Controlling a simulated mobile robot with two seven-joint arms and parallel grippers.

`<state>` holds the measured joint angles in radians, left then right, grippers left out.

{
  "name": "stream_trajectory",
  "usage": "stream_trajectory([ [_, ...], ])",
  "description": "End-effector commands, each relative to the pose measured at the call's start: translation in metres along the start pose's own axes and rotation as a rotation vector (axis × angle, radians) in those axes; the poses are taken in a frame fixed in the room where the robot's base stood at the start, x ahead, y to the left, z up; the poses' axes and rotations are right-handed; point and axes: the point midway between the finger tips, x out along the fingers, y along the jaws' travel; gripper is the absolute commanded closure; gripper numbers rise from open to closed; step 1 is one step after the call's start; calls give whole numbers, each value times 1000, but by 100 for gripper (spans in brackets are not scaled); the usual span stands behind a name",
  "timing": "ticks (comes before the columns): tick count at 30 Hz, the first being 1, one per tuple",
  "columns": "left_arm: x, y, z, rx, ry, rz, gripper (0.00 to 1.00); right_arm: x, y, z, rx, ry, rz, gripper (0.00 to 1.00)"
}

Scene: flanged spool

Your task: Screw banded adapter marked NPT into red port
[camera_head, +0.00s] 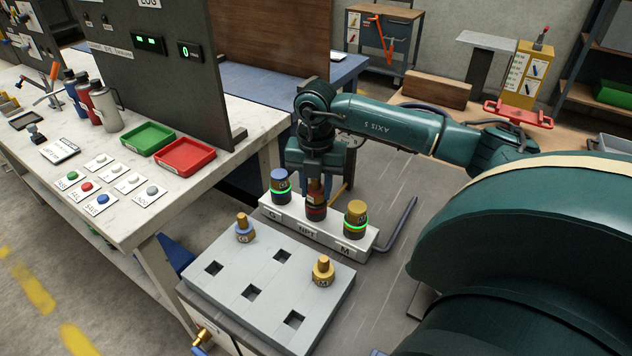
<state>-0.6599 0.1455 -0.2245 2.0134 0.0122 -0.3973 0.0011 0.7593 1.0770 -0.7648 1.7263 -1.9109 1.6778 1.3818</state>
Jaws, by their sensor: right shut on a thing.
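My right gripper (315,178) points down over the middle port of a light grey block. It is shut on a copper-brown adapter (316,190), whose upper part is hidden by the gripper. The adapter stands upright in line with the dark, red-banded port (316,212) above the label NPT. Its lower end meets the top of the port; I cannot tell how deep it sits. Any band or marking on the adapter is too small to read. My left gripper is not in view.
The block's blue port (281,190) and gold port (355,222) have green lit rings. In front, a grey tray (223,283) with square holes bears a blue-banded adapter (245,229) and a gold adapter (322,271). A bent grey bar (402,225) lies right of the block.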

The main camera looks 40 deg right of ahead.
Motion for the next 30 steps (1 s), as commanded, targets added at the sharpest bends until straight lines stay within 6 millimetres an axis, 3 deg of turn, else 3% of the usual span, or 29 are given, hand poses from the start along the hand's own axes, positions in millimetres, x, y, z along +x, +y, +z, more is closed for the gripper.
stream_trajectory([
  [15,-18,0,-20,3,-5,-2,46,1,-1,-1,819,2,-5,95],
  [19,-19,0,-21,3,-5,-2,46,2,0,-1,907,1,-4,95],
  [26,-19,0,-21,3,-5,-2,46,3,0,-1,915,1,-3,95],
  [27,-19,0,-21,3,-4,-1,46,3,0,-1,915,1,-3,64],
  [30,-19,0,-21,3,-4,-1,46,3,0,0,914,1,-3,56],
])
